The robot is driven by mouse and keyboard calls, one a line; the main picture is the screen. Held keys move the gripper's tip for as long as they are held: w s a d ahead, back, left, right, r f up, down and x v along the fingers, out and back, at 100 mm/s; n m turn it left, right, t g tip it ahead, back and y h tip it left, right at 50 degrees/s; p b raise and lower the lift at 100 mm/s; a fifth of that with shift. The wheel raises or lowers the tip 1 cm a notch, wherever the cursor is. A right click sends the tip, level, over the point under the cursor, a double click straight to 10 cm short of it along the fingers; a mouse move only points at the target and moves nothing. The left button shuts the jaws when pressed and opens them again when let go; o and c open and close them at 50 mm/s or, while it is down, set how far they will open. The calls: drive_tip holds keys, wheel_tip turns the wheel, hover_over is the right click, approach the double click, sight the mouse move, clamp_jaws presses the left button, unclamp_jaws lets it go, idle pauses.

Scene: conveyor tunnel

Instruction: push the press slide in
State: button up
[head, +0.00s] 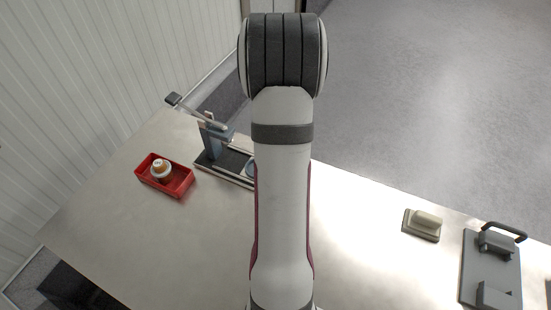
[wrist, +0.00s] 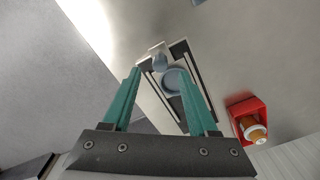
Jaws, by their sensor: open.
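The press (head: 212,140) stands near the back edge of the table, left of my arm, with a blue-grey post, a raised lever and a dark base with pale rails. A round blue piece on the base, apparently part of the press slide (head: 250,168), is partly hidden by my arm. In the wrist view the round blue piece (wrist: 174,82) shows between the rails. My gripper (wrist: 162,74) is open, with its teal fingers spread and nothing held. The press lies in view between and beyond the fingertips. I cannot tell their height or any contact.
A red bin (head: 178,185) with an orange-and-white jar (head: 160,169) stands left of the press. A beige block on a base (head: 422,224) and a grey fixture with a black handle (head: 490,265) are at the right. The table between is clear.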

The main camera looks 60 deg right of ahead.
wheel_tip(320, 180, down, 4)
drive_tip(key=shift+f, duration=0.1)
clamp_jaws()
idle(0.4)
idle(1.1)
